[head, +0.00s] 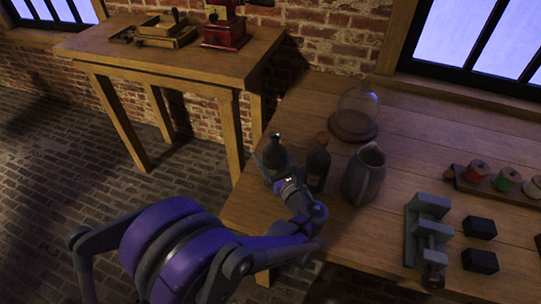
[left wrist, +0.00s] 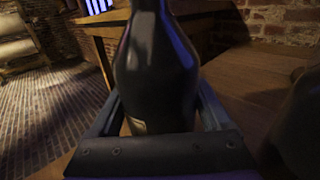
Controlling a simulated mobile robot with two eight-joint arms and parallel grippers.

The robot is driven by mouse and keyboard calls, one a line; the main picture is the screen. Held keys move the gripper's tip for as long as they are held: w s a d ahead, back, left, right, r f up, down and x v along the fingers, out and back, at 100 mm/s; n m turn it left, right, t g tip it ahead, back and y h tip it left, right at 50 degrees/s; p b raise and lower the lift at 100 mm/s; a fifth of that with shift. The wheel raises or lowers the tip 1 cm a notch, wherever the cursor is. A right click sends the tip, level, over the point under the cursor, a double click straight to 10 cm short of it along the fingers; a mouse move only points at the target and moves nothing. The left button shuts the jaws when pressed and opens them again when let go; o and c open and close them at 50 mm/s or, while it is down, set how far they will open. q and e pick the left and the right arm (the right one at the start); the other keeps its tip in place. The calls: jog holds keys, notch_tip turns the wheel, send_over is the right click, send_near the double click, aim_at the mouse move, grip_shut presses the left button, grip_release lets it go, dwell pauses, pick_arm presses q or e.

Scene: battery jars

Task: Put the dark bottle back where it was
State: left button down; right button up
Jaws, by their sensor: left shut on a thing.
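A dark bottle (head: 275,148) stands upright in my left gripper (head: 272,166), near the left edge of the right-hand wooden table (head: 245,200). In the left wrist view the dark bottle (left wrist: 155,70) fills the space between the two fingers, with a pale label edge low on its body. The gripper is shut on it. Whether its base touches the table is hidden. A second dark bottle (head: 318,163) with a brownish top stands just right of the held one. My right gripper is not in view.
A grey jug (head: 363,177) stands right of the second bottle. Behind is a glass dome (head: 358,102) on a round wooden base. A vise (head: 428,225), black blocks (head: 480,228) and a spool rack (head: 497,184) lie further right. Another table (head: 165,62) stands at back left.

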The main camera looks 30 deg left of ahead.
pick_arm(q)
jog(key=shift+f, duration=0.2)
grip_release()
jog(key=shift+r, duration=0.2)
jog(key=shift+s+d, duration=0.15)
jog(key=shift+d, duration=0.2)
jog(key=v, duration=1.1)
jog(key=shift+s+d+p, duration=0.1)
jog(key=shift+s+p, duration=0.1)
jog(key=shift+p, duration=0.2)
